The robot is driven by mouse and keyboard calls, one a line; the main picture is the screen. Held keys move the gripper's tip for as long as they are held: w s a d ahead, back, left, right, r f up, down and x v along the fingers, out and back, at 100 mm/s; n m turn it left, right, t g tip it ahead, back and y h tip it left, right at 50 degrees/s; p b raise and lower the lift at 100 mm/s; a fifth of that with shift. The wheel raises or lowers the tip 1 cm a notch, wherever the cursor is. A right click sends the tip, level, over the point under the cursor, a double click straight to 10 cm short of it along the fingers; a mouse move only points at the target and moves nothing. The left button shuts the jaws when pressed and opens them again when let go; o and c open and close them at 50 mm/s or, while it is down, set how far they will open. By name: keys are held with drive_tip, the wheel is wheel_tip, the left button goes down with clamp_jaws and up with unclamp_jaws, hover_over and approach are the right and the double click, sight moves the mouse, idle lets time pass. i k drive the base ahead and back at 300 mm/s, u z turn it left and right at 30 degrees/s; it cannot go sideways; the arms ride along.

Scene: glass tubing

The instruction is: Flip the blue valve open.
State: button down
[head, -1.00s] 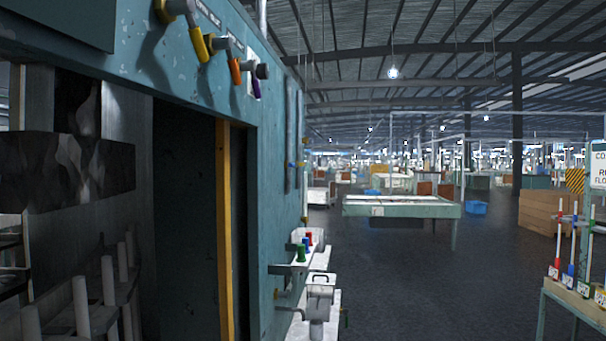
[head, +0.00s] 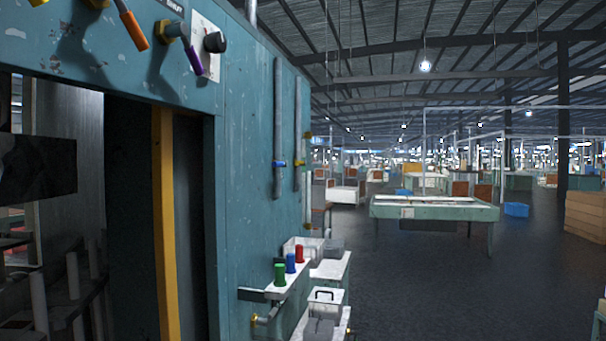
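A small blue fitting, which looks like the blue valve (head: 279,163), sits low on a vertical grey pipe (head: 278,110) on the side of the teal machine. It is too small to tell its handle position. A second pipe to its right has a yellow fitting (head: 297,163). My gripper is not in view.
The teal machine (head: 245,200) fills the left, with orange (head: 133,30) and purple (head: 194,60) levers above its opening. A shelf on its side holds green (head: 280,274), blue (head: 290,263) and red (head: 299,253) pieces. Open dark floor (head: 430,290) lies right, before a table (head: 435,211).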

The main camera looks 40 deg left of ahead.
sight(283, 163)
drive_tip(key=i, duration=2.15)
drive_tip(key=u, duration=3.4)
